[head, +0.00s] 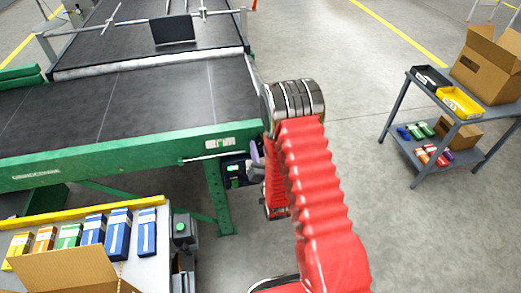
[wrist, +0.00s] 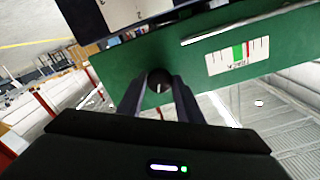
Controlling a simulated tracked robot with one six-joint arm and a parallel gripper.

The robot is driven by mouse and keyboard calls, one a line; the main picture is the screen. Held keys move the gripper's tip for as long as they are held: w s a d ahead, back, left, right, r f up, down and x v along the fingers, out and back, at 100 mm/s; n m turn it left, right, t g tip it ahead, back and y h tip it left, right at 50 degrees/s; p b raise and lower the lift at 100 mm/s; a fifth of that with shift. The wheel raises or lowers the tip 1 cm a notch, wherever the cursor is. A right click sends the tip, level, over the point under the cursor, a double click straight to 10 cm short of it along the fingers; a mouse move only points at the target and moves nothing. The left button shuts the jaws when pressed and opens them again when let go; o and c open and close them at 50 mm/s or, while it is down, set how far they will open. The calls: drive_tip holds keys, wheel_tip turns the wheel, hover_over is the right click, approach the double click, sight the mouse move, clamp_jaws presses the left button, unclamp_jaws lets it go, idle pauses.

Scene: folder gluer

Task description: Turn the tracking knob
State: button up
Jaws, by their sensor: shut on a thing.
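The tracking knob (wrist: 159,81) is a dark round knob on the green side frame (wrist: 220,55) of the conveyor in the wrist view. My gripper (wrist: 160,92) has its two dark fingers on either side of the knob and is shut on it. A white scale label (wrist: 237,55) with a green band and red marks sits to the right of the knob. In the head view the label (head: 220,143) is on the green beam.
The dark conveyor belt (head: 150,100) lies at the left. A table (head: 150,262) with several coloured boxes stands at the lower left. A grey cart (head: 455,115) with bins and cardboard boxes stands at the right. The floor between my arm and the cart is clear.

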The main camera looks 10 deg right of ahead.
drive_tip(key=o, duration=1)
drive_tip(key=s, duration=1.3)
drive_tip(key=shift+s, duration=0.4)
